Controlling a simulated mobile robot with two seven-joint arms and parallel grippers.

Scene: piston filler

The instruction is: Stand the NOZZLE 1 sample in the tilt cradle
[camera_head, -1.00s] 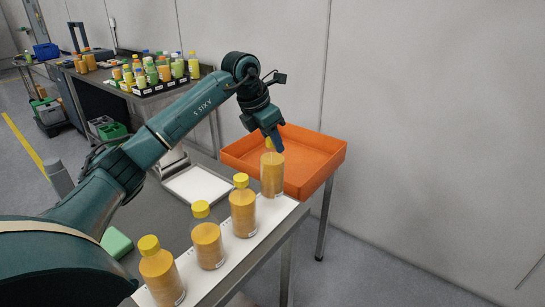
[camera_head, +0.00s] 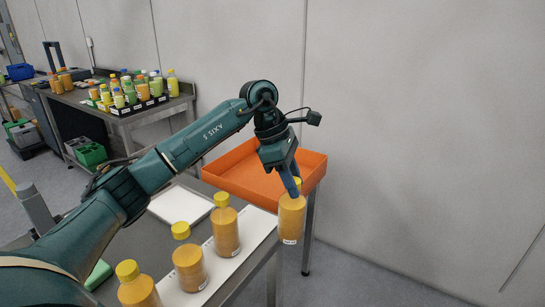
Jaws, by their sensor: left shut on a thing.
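My left gripper (camera_head: 294,184) is shut on the yellow cap of an orange-filled bottle (camera_head: 292,218). The bottle hangs upright in front of the orange tray, in the picture just past the right end of the white strip. It bears a small white label, too small to read. Three similar bottles with yellow caps stand on the white strip (camera_head: 256,232): one near its far end (camera_head: 226,234), one in the middle (camera_head: 189,266) and one at the near end (camera_head: 138,290). I cannot tell which is the NOZZLE 1 sample. I cannot make out the tilt cradle. My right gripper is out of view.
An orange tray (camera_head: 240,180) sits behind the held bottle. A flat white panel (camera_head: 180,204) lies on the bench left of the strip, and a green block (camera_head: 98,274) lies nearer. A back bench (camera_head: 125,111) carries a crate of several bottles. Open floor lies right.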

